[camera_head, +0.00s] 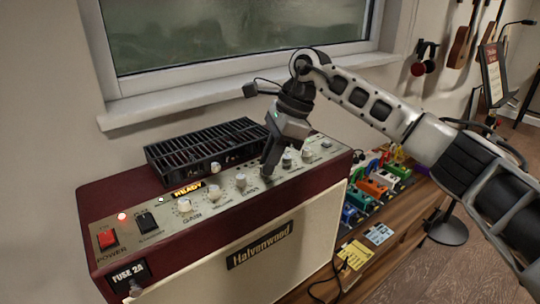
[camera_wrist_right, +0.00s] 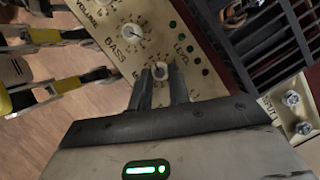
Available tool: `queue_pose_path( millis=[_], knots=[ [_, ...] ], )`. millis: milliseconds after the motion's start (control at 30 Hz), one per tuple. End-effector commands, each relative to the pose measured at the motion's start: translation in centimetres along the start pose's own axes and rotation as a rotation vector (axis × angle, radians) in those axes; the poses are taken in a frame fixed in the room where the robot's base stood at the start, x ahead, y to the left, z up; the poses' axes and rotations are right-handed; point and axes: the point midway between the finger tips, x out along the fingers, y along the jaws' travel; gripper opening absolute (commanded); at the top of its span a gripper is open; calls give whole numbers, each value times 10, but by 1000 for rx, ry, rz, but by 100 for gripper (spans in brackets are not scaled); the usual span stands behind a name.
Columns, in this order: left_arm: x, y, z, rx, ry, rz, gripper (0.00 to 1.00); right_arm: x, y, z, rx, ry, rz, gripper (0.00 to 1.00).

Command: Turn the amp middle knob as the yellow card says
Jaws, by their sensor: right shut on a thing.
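The dark red amp (camera_head: 130,200) with a cream "Halvenwood" front stands below the window. A row of pale knobs runs along its sloped top panel. My right gripper (camera_head: 268,170) reaches down onto this row and hides the knob there in the head view. In the right wrist view its fingers (camera_wrist_right: 161,85) are shut on a small knob (camera_wrist_right: 160,72), after the bass knob (camera_wrist_right: 130,35); its label is mostly covered, with only an "M" showing. My left gripper is out of view.
A black vented box (camera_head: 207,145) sits on the amp behind the knobs. Neighbouring knobs (camera_head: 240,181) stand close on both sides. A red power switch (camera_head: 107,239) and a lit "READY" display (camera_head: 187,190) are at the left.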

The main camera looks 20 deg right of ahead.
Motion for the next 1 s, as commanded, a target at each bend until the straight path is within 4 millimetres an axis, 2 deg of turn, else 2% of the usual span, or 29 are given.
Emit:
queue_pose_path(
  millis=[400,900,933,1000],
  knots=[
    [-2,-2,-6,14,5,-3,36,-2,-2,0,-148,0,56,0],
    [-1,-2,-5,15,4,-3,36,-2,-3,0,-161,1,61,0],
    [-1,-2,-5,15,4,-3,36,-2,-3,0,-161,1,61,27],
    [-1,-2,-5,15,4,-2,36,-2,-3,0,-161,1,62,40]
  ],
)
